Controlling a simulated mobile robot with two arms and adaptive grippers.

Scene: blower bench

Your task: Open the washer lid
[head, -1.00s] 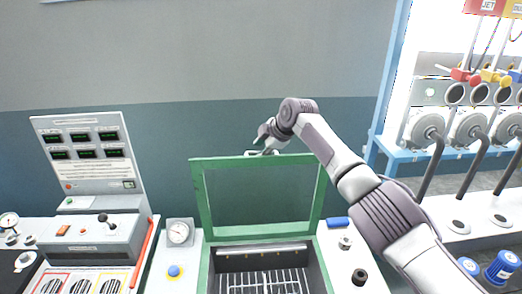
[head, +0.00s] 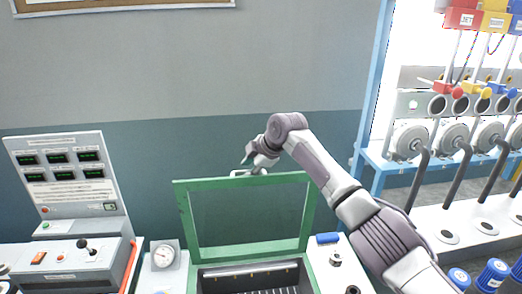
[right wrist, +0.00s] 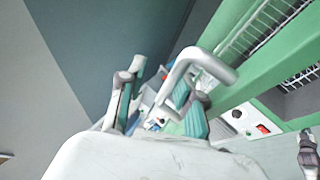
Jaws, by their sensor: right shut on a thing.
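The washer lid (head: 245,250) is a green frame with a see-through panel. It stands raised, close to upright, at the back of the washer (head: 288,277), whose opening shows in front of it. A pale bar handle (head: 236,173) sits on the lid's top edge. My right gripper (head: 252,164) is at that edge, shut on the handle. In the right wrist view the bent handle (right wrist: 200,62) shows by the fingers (right wrist: 158,105); their exact contact is partly hidden. My left gripper is not in the head view.
A control console (head: 65,170) with green displays stands left, with a gauge (head: 164,256) beside the lid. A blue block (head: 327,239) and knobs lie on the right panel. Blowers with grey hoses (head: 461,172) and blue-capped bottles (head: 492,274) stand right.

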